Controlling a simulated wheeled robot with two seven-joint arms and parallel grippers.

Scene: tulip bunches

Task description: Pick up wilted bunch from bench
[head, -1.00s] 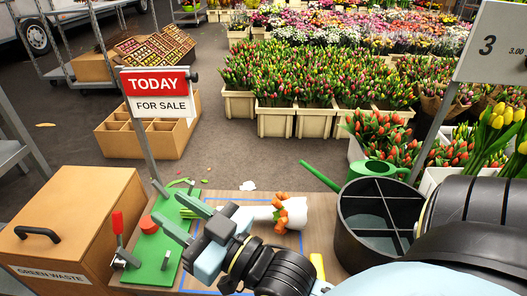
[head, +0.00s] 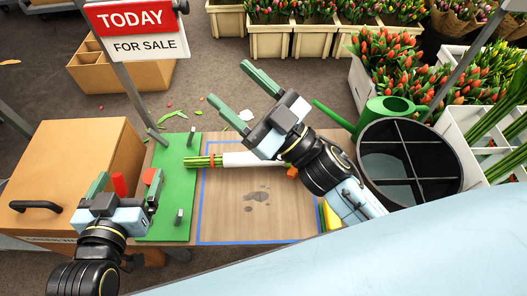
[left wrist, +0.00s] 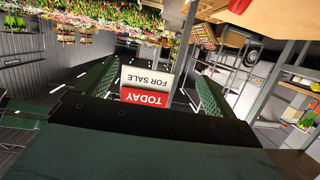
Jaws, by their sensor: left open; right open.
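The bunch lies on the wooden bench (head: 300,222), with green stems pointing left, a white wrap (head: 240,159) and a bit of orange bloom showing. My right gripper (head: 228,82) and its arm hide most of the blooms. That gripper is open and empty, its fingers pointing to the upper left past the bench's far edge. Whether its body touches the bunch I cannot tell. My left gripper (head: 130,174) is open and empty at the left, between the brown box and the green board. The left wrist view shows its spread fingers (left wrist: 152,92) with nothing held.
A brown box with a black handle (head: 36,206) stands at the left. A green board (head: 172,205) with small posts lies beside a blue-taped area. A sale sign (head: 137,30) rises behind. A black divided bucket (head: 410,160) and green watering can (head: 383,112) stand right.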

